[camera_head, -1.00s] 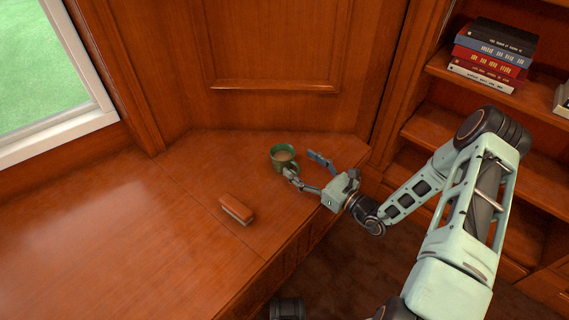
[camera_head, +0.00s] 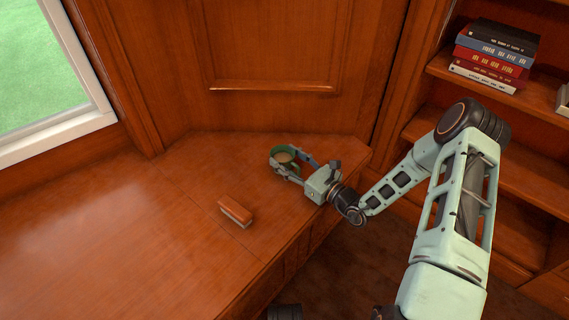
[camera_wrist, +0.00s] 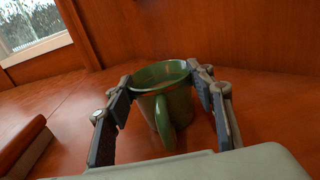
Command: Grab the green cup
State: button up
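The green cup (camera_head: 284,158) stands upright on the wooden counter and holds a brownish content in the head view. In the wrist view the cup (camera_wrist: 163,90) is in the middle, its handle facing my gripper. My gripper (camera_head: 292,165) reaches in from the right, with one finger on each side of the cup. In the wrist view the gripper's fingers (camera_wrist: 165,95) are spread around the cup, and the left fingertip lies very near or against its wall. I cannot tell whether either finger presses on the cup.
An eraser-like block (camera_head: 236,211) with a reddish-brown top lies on the counter (camera_head: 130,240) to the left of my gripper. A wood panel wall rises behind the cup. A bookshelf with stacked books (camera_head: 492,55) stands at the right. The left part of the counter is clear.

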jog(key=c, duration=0.5)
jog(key=shift+c, duration=0.3)
jog(key=shift+r, duration=0.15)
